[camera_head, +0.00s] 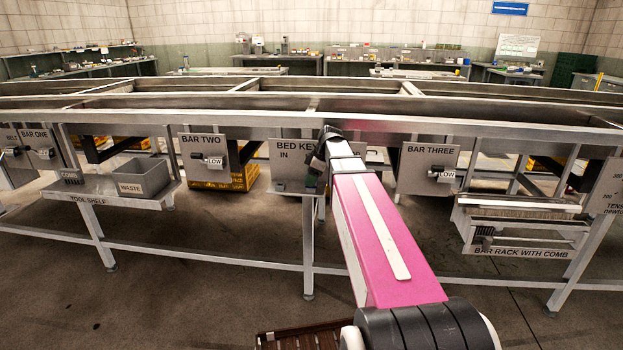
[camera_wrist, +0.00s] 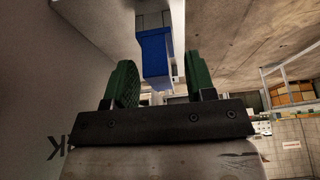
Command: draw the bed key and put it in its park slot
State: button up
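The BED KEY panel (camera_head: 290,180), marked IN at its left part, is on the front rail in the head view. My gripper (camera_head: 318,165) is at this panel and, with my arm, covers its middle; the key cannot be made out there. In the wrist view my gripper (camera_wrist: 158,68) has its two green fingers apart. A blue block (camera_wrist: 155,50), likely the bed key's handle, shows between them, with a gap on the right finger's side. Contact with the left finger is unclear. Upside-down letters, seemingly the end of PARK, show on the grey plate (camera_wrist: 35,100). The park slot is not visible.
The BAR TWO panel (camera_head: 204,145) is left of my arm and the BAR THREE panel (camera_head: 428,160) is right. A grey waste bin (camera_head: 143,180) stands on the tool shelf (camera_head: 100,197). A bar rack (camera_head: 520,247) hangs at lower right. The floor in front is mostly open.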

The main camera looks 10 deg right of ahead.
jog(key=shift+r, duration=0.1)
jog(key=v, duration=1)
jog(key=shift+r, duration=0.3)
jog(key=shift+d, duration=0.1)
